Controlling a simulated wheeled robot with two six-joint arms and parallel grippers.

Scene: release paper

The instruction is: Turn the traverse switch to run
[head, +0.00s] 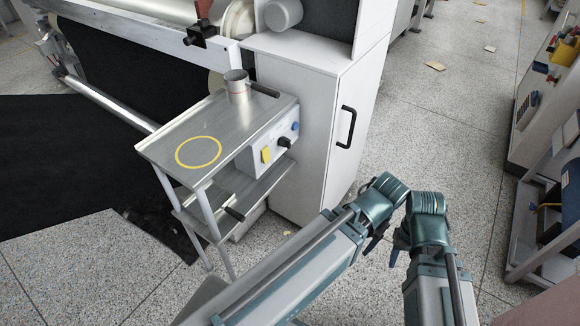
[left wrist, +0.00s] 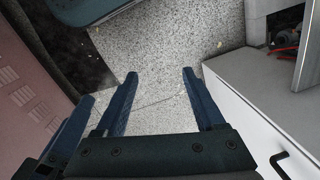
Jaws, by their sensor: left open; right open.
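A small grey-white control box (head: 256,160) sits under the top of a metal stand. Its front has a black knob (head: 284,142), a blue knob (head: 295,126) and a yellow label (head: 266,155). The black knob looks like the traverse switch, but its markings and setting are too small to read. My right gripper (head: 398,246) is open, well to the right of the box and apart from it. My left gripper (left wrist: 160,73) is open and empty over the speckled floor in the left wrist view; in the head view its arm mostly hides it.
The stand's top (head: 215,125) bears a metal cup (head: 237,85) and a yellow ring. A white cabinet (head: 310,150) with a black handle (head: 346,127) stands beside the box. A cart (head: 545,215) stands at the right. Speckled floor (head: 430,120) is open between.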

